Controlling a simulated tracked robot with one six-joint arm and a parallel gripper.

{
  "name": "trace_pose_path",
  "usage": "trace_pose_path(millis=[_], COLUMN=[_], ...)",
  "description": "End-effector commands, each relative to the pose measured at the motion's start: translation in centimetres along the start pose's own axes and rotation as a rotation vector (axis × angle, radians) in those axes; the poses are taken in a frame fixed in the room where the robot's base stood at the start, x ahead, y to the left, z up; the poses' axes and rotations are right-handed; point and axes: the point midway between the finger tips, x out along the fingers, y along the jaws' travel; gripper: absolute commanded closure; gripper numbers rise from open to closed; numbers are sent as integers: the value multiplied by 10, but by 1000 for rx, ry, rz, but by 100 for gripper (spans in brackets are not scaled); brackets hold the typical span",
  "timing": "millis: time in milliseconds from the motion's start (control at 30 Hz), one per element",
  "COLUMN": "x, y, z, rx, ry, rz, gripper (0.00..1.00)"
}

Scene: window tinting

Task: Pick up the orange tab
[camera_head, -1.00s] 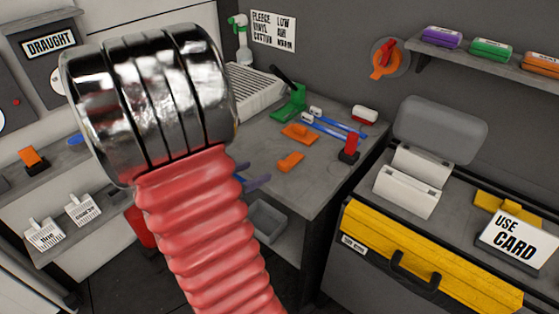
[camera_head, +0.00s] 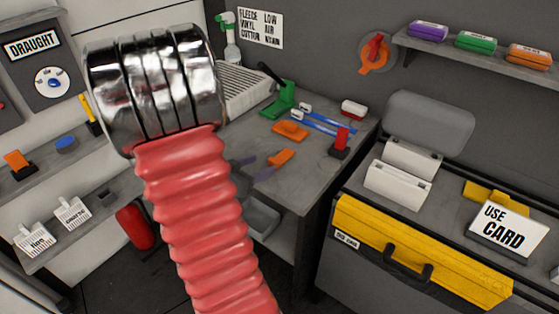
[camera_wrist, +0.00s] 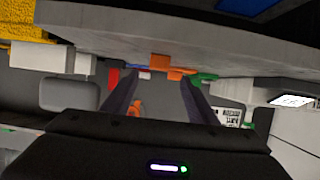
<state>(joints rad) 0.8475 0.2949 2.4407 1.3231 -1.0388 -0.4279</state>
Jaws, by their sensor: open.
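Two orange pieces lie on the grey workbench (camera_head: 315,165). The nearer orange tab (camera_head: 281,158) is small and lies by the bench's front edge; the flatter orange piece (camera_head: 290,131) lies behind it. My gripper (camera_head: 262,163) is open and empty, its two dark fingers just left of the nearer tab. My red ribbed arm hides part of the bench. In the wrist view, which looks upside down, the fingers of my gripper (camera_wrist: 160,78) point at the bench edge. The nearer orange tab (camera_wrist: 160,61) shows between them, apart from both.
Blue-handled tools (camera_head: 325,122), a red upright piece (camera_head: 340,140) on a black base and a green tool (camera_head: 281,98) stand on the bench. A yellow-fronted toolbox (camera_head: 420,250) is at right. A grey bin (camera_head: 263,217) sits below the bench.

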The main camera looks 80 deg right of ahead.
Motion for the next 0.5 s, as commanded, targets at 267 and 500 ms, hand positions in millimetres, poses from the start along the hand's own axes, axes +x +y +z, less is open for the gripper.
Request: trace_pose_path(millis=[267,500], x=[25,26], y=[0,0], z=[0,0], rx=[0,0], ry=[0,0], rz=[0,-1], gripper=[47,47])
